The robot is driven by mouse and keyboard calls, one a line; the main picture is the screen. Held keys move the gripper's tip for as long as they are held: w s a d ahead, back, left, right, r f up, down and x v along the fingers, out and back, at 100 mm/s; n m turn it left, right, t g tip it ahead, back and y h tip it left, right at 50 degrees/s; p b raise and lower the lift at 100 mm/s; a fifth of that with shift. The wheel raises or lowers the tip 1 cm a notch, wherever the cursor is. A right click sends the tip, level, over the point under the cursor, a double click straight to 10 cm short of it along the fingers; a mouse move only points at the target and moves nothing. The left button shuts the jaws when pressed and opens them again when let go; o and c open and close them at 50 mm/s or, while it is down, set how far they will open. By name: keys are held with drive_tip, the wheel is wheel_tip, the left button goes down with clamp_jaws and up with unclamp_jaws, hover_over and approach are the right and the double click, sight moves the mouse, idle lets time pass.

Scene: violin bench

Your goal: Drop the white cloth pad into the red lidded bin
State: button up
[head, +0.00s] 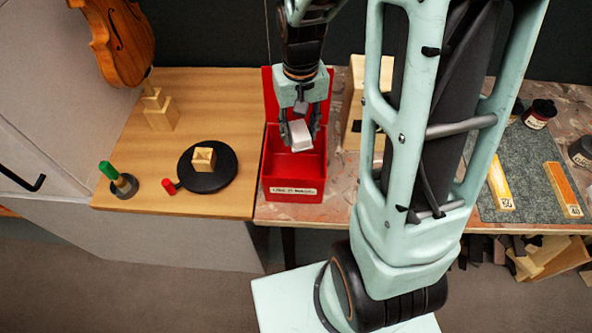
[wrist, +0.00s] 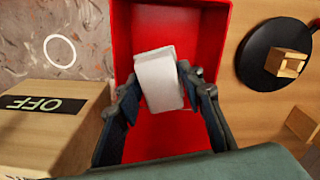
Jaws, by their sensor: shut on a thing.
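The white cloth pad (head: 300,135) is held between the fingers of my gripper (head: 300,139), over the opening of the red lidded bin (head: 292,188). The bin's lid (head: 268,98) stands open at the back, and a label is on its front wall. In the wrist view the pad (wrist: 158,80) sits between the two fingertips of my gripper (wrist: 160,92), with the red inside of the bin (wrist: 135,30) around and below it. The pad is tilted slightly. I cannot tell exactly how far it is above the bin floor.
A wooden block marked OFF (wrist: 45,125) stands beside the bin. To the left are a black round plate (head: 220,180) with a small wooden box (head: 203,158), a red piece (head: 169,186), a green-topped tool (head: 108,170) and a violin (head: 118,40) on a wooden stand.

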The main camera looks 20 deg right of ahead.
drive_tip(key=shift+f+b, duration=0.75)
drive_tip(key=shift+f, duration=0.65)
drive_tip(key=o, duration=1.3)
drive_tip(key=shift+r, duration=0.1)
wheel_tip(320, 180, up, 12)
drive_tip(key=shift+f, duration=0.1)
